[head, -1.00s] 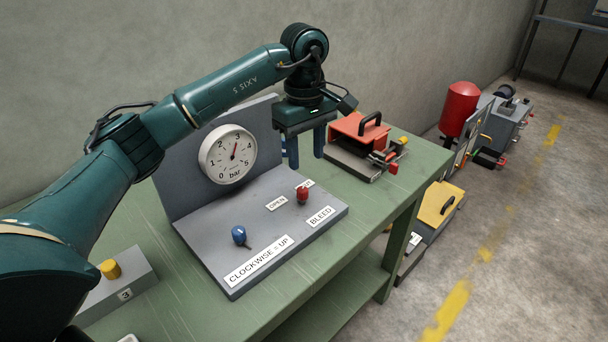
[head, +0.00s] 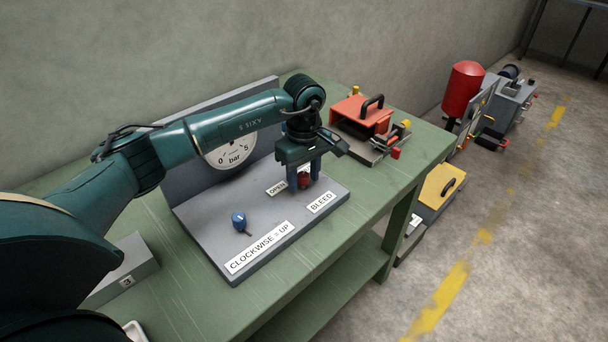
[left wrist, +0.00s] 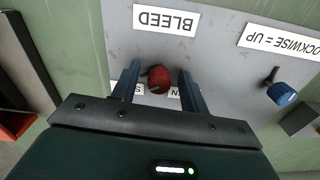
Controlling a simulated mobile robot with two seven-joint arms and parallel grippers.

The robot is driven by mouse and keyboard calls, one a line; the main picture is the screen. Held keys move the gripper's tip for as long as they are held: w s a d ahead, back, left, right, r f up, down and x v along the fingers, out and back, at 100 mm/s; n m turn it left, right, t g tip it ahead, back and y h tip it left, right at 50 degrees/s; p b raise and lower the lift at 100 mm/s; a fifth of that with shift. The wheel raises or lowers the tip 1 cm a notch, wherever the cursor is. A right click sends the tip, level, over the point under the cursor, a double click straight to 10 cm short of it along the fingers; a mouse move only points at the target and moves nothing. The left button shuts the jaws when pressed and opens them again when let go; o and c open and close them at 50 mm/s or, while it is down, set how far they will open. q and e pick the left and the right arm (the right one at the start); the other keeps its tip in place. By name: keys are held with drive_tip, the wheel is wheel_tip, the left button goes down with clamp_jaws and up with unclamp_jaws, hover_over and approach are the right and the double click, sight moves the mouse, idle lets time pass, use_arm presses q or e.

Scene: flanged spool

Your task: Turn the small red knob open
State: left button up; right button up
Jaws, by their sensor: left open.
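The small red knob (head: 304,181) stands on the grey panel (head: 205,238), beside the OPEN and BLEED labels. In the left wrist view the red knob (left wrist: 159,79) sits between the two blue fingers, with a gap on each side. My left gripper (head: 304,185) is open and points down around the knob. It also shows in the left wrist view (left wrist: 158,82). The fingers hide part of the knob in the head view. The label behind the knob is partly covered by the gripper. My right gripper is not in view.
A blue knob (head: 239,220) stands on the same panel above the CLOCKWISE = UP label. The pressure gauge (head: 232,155) is partly hidden by my left arm. A red device (head: 357,113) sits farther back on the green table (head: 420,152).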

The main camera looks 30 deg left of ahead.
use_arm(q)
drive_tip(key=shift+f, duration=0.3)
drive_tip(key=shift+c, duration=0.4)
clamp_jaws()
